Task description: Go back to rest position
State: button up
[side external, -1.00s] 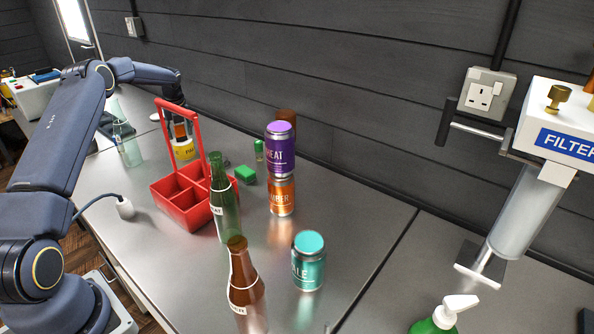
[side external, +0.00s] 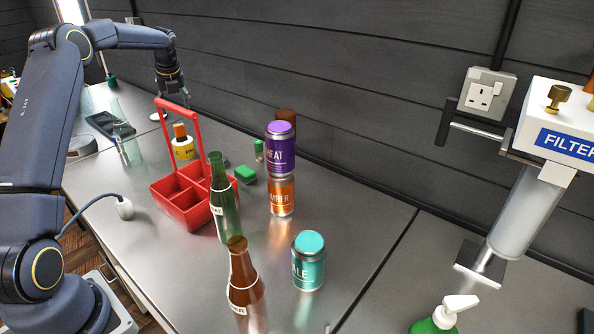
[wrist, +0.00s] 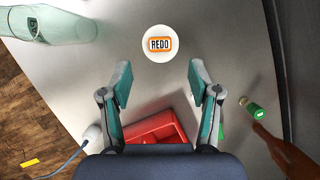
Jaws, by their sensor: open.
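My gripper (side external: 178,98) hangs pointing down over the far part of the steel bench, behind the red carrier, in the side view. In the wrist view its two teal-padded fingers (wrist: 159,75) are spread apart with nothing between them.
A red carrier (side external: 182,205), a green bottle (side external: 223,200) and a brown bottle (side external: 244,285) stand on the bench. A purple can (side external: 281,150) sits on an orange can (side external: 282,197); a teal can (side external: 308,262) stands nearer. A clear glass vessel (side external: 127,148) is left of the carrier.

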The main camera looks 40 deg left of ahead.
jog(key=shift+s+d+r, duration=0.1)
jog(key=shift+d+r, duration=0.1)
jog(key=shift+r, duration=0.2)
